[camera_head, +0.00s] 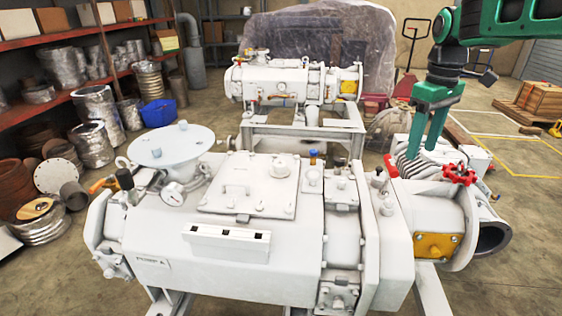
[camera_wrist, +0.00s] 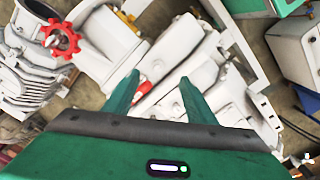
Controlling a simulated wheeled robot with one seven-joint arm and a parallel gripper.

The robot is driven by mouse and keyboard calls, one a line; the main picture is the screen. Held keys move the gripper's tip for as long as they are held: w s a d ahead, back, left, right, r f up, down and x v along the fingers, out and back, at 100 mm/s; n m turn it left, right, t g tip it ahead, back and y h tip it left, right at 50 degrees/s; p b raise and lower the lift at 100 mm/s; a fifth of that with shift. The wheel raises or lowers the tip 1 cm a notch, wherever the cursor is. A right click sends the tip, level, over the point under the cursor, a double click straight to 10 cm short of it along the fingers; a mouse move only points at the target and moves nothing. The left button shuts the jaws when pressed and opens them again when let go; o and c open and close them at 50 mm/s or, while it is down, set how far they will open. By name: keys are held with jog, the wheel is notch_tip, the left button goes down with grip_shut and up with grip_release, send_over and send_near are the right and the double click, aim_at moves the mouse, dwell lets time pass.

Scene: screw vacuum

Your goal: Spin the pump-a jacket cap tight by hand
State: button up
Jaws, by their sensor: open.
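The large white pump (camera_head: 280,255) in front carries a label reading PUMP A (camera_head: 152,262). I cannot tell which one is the jacket cap. My green gripper (camera_head: 423,152) points down with its fingers apart and empty, above the pump's right end near the red handwheel (camera_head: 459,174). In the wrist view my gripper (camera_wrist: 157,90) is open, and a small red-tipped part (camera_wrist: 145,86) shows between the fingers, farther off.
A second white pump (camera_head: 285,82) stands on a frame behind. Shelves with metal parts line the left. Open floor lies at the right.

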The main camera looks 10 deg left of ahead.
jog(key=w+a+n, duration=0.3)
jog(key=w+a, duration=0.2)
jog(key=a, duration=0.3)
jog(key=w+a+n, duration=0.4)
jog(key=w+a, duration=0.1)
jog(key=a, duration=0.3)
jog(key=n, duration=0.7)
send_near(280, 163)
notch_tip(280, 163, down, 9)
jog(key=shift+a+r, duration=0.1)
jog(key=shift+r, duration=0.1)
jog(key=c, duration=1.1)
